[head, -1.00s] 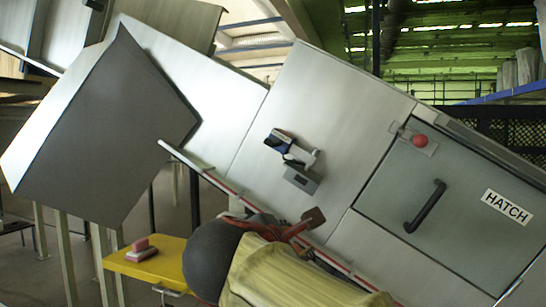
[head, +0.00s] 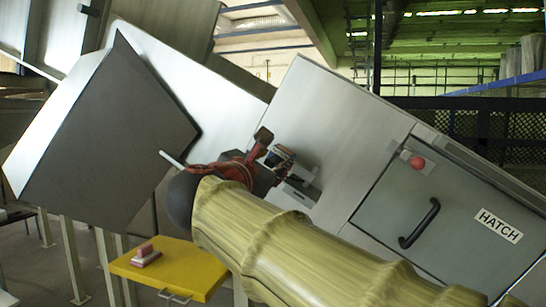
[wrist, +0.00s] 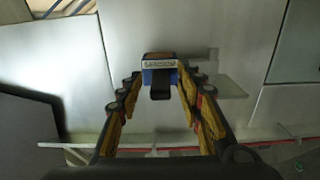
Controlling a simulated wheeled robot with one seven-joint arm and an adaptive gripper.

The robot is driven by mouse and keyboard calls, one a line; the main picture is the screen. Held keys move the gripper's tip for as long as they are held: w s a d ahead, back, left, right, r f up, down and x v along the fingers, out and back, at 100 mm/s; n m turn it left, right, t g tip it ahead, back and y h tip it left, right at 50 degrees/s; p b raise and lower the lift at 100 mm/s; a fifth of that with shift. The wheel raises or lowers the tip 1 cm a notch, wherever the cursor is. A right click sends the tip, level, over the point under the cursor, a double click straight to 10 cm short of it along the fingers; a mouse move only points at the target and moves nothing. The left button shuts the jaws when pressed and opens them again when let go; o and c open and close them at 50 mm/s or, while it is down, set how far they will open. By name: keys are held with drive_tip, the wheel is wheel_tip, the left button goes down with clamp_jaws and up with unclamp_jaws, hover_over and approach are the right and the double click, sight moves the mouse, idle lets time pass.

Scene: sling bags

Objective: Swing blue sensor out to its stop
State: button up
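The blue sensor (wrist: 159,76) is a small block with a pale label strip and a dark part below it, on the grey metal panel. In the head view the sensor (head: 281,156) is partly hidden behind my gripper (head: 264,152). A grey bracket (head: 301,192) sits just below it. In the wrist view my gripper (wrist: 160,82) is open, with one finger on each side of the sensor. The fingertips are close to its sides; I cannot tell whether they touch it.
A hatch door (head: 418,212) with a black handle and a red knob (head: 417,162) is at the right. A large dark grey box (head: 105,135) juts out at the left. A yellow shelf (head: 180,272) carries a red and white block (head: 146,256). A thin rail (wrist: 160,148) crosses the panel below.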

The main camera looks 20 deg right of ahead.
drive_tip(key=shift+w+d, duration=0.25)
drive_tip(key=shift+w, duration=0.05)
drive_tip(key=shift+c, duration=0.2)
clamp_jaws()
idle(0.7)
